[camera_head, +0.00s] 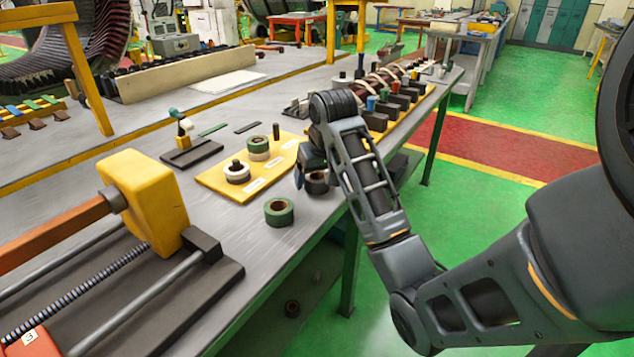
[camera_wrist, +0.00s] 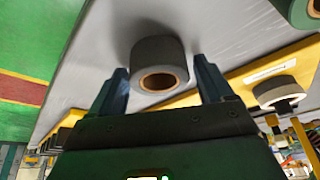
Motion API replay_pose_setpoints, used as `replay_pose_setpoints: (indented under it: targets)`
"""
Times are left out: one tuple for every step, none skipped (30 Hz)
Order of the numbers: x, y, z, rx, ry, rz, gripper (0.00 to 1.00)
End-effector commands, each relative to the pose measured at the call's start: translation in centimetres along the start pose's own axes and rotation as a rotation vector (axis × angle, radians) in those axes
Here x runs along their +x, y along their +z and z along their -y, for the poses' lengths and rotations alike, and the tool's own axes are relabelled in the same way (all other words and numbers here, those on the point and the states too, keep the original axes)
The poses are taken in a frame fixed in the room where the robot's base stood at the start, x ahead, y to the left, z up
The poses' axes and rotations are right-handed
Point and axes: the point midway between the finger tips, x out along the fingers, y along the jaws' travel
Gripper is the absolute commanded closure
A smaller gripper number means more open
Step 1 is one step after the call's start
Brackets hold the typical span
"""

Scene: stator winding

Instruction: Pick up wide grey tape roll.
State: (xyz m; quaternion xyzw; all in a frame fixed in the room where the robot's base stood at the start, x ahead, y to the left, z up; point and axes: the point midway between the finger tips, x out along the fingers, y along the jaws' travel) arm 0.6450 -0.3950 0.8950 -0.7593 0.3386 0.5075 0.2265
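The wide grey tape roll (camera_wrist: 158,53) sits on the grey workbench in the wrist view, its pale core ring facing the camera. In the head view the dark roll (camera_head: 317,187) is partly hidden by my arm at the bench's right side. My gripper (camera_wrist: 161,68) is open, one finger to the left of the roll and one to the right. Gaps show between the roll and both fingers, so it is not gripped. In the head view my gripper (camera_head: 306,170) is low over the bench at the roll, its fingers mostly hidden.
A green tape roll (camera_head: 279,212) stands nearby on the bench. A yellow board (camera_head: 212,181) behind it holds a white roll (camera_head: 237,173) and a greenish roll (camera_head: 258,149). A row of dark blocks (camera_head: 398,99) lies beyond my arm. The bench edge is close on the right.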

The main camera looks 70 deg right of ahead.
Motion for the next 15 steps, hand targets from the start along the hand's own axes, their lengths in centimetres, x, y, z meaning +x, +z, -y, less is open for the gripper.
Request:
replay_pose_setpoints:
  targets:
    - [-0.01, -0.01, 0.00, 0.000, 0.000, 0.000, 0.25]
    - [-0.02, -0.01, 0.00, 0.000, 0.000, 0.000, 0.28]
    - [-0.02, -0.01, 0.00, 0.000, 0.000, 0.000, 0.32]
    - [-0.02, -0.01, 0.00, 0.000, 0.000, 0.000, 0.34]
    - [-0.02, -0.01, 0.00, 0.000, 0.000, 0.000, 0.37]
    - [-0.02, -0.01, 0.00, 0.000, 0.000, 0.000, 0.41]
    - [-0.02, -0.01, 0.00, 0.000, 0.000, 0.000, 0.44]
    - [-0.02, -0.01, 0.00, 0.000, 0.000, 0.000, 0.47]
    - [-0.02, -0.01, 0.00, 0.000, 0.000, 0.000, 0.51]
    - [-0.03, -0.02, 0.00, 0.000, 0.000, 0.000, 0.54]
    - [-0.03, -0.01, 0.00, 0.000, 0.000, 0.000, 0.56]
    - [-0.03, -0.01, 0.00, 0.000, 0.000, 0.000, 0.60]
    - [-0.03, -0.01, 0.00, 0.000, 0.000, 0.000, 0.63]
    - [-0.03, -0.02, 0.00, 0.000, 0.000, 0.000, 0.66]
    - [-0.04, -0.03, 0.00, 0.000, 0.000, -0.001, 0.68]
